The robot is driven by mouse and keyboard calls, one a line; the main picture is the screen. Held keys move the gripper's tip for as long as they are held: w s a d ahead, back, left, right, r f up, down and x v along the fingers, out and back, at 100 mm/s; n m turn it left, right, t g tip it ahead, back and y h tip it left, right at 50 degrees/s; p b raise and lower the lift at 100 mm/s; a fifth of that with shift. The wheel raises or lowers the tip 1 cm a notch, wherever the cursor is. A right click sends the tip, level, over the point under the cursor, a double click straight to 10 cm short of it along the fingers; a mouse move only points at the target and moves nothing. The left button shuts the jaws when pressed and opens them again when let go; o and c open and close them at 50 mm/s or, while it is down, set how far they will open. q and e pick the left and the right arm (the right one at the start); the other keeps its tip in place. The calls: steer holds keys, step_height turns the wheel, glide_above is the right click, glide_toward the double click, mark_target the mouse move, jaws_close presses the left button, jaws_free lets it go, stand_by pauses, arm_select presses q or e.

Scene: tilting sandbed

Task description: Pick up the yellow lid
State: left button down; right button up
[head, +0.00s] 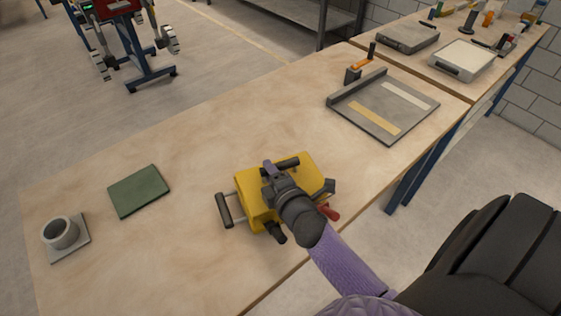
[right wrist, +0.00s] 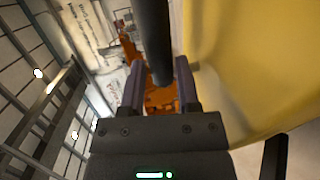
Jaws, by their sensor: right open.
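The yellow lid (head: 309,171) is a yellow boxy piece with dark bar handles, lying near the front edge of the wooden table. One dark bar (head: 224,210) stands out at its left side, and a red knob (head: 329,212) shows at its right. My right gripper (head: 269,168) is over the lid, hiding its middle. In the right wrist view, a dark bar (right wrist: 153,40) lies between the open fingers of the right gripper (right wrist: 160,88). The lid's yellow surface (right wrist: 235,60) fills the right side there. My left gripper is not in view.
On the table (head: 190,238), a green pad (head: 139,191) and a grey cup on a square plate (head: 80,247) lie to the left. The table between is clear.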

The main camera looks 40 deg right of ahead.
steer(key=x, duration=0.3)
steer(key=shift+w+f+b, duration=0.15)
steer(key=shift+w+b, duration=0.2)
steer(key=shift+s, duration=0.1)
jaws_close()
